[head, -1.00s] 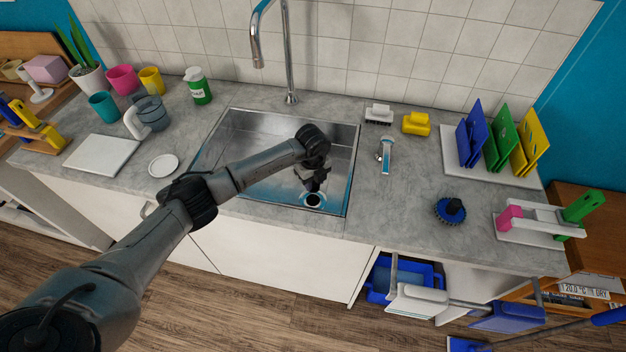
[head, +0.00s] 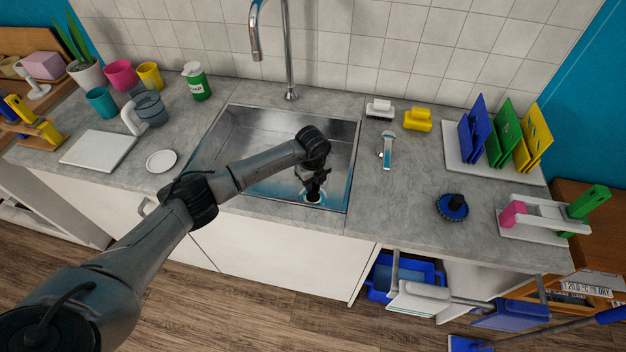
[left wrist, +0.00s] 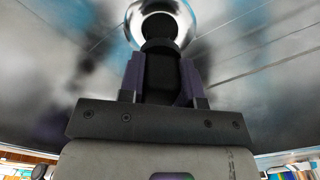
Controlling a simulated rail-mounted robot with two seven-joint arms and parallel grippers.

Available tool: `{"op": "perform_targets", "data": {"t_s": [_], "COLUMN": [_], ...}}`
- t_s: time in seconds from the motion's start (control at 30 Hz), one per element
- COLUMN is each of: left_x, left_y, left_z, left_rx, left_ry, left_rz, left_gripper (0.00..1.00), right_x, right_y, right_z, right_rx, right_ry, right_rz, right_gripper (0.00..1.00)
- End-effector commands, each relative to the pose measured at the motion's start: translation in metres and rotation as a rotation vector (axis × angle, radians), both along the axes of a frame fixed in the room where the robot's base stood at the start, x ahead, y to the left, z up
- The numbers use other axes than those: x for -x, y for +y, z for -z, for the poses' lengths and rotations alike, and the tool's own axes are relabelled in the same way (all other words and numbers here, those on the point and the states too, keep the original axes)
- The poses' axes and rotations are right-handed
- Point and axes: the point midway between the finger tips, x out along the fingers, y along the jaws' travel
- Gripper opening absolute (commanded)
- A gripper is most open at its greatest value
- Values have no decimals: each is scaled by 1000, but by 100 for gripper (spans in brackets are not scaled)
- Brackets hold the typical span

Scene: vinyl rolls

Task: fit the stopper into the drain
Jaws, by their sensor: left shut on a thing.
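The drain (head: 305,196) is a round metal ring in the front right part of the sink floor; its bright rim also shows at the top of the left wrist view (left wrist: 133,22). My left gripper (head: 314,188) reaches down into the sink directly over it. In the left wrist view its two fingers (left wrist: 161,62) are shut on the dark stopper (left wrist: 160,48). The stopper lines up with the drain opening and overlaps it in that view. I cannot tell whether it touches or sits in the drain. My right gripper is not in view.
The steel sink (head: 255,130) has raised walls around my forearm, and the faucet (head: 288,60) stands behind it. On the counter to the right are a blue round brush (head: 452,207), a yellow sponge (head: 418,120) and a board rack (head: 470,165). A saucer (head: 161,161) lies left.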

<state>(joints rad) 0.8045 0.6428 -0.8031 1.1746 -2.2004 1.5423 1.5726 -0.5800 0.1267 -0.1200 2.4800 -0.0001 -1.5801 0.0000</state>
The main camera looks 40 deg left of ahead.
Motion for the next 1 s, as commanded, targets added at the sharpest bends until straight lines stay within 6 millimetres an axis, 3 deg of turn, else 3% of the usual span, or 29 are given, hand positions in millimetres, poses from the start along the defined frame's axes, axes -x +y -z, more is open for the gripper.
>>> {"op": "perform_targets", "data": {"t_s": [0.53, 1.0], "left_x": [0, 0], "left_y": [0, 0], "left_z": [32, 38], "left_rx": [0, 0], "left_ry": [0, 0], "left_rz": [0, 0], "left_gripper": [9, 9], "right_x": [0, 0], "right_y": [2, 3], "right_z": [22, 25], "right_rx": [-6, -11], "right_ry": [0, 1], "right_rz": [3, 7], "right_gripper": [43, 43]}}
